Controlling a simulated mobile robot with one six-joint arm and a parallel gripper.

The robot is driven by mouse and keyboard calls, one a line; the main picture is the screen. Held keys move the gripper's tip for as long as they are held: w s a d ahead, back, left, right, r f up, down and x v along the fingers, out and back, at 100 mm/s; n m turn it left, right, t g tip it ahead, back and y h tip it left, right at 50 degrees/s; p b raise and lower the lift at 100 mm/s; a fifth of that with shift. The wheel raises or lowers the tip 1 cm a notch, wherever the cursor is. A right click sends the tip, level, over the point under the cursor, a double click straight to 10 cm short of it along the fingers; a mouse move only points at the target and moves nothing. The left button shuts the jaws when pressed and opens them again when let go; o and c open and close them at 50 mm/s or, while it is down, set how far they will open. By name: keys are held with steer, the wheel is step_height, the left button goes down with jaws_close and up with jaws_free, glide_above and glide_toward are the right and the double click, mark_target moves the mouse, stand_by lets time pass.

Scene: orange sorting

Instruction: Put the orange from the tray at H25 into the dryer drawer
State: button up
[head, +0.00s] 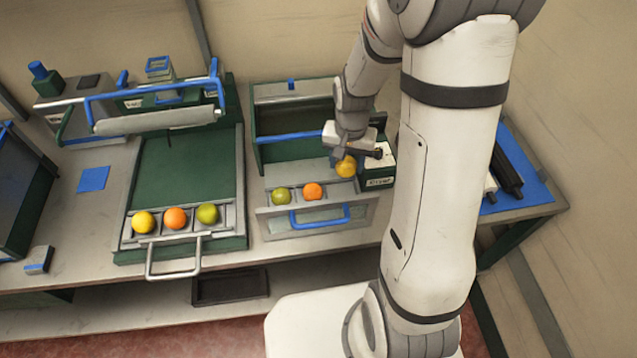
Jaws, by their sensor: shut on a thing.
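My gripper (349,156) points down and is shut on a yellow-orange fruit (346,168). It holds the fruit at the right end of the open drawer. The drawer (352,214) has a grey front and a blue handle, and sticks out from a green-and-grey unit. A green fruit (281,196) and an orange fruit (312,191) sit in the drawer, left of the held fruit. I cannot tell whether the held fruit touches the drawer floor. No H25 mark is readable.
A green station (183,165) on the left has a front tray with a yellow fruit (143,222), an orange fruit (175,218) and a green fruit (207,214). A labelled box (379,180) stands close right of my gripper. A blue mat (525,185) lies at far right.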

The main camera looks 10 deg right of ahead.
steer(key=shift+s+a+f+p, duration=0.1)
steer(key=shift+f+p, duration=0.55)
steer(key=shift+f, duration=3.75)
steer(key=shift+f, duration=0.15)
steer(key=o, duration=1)
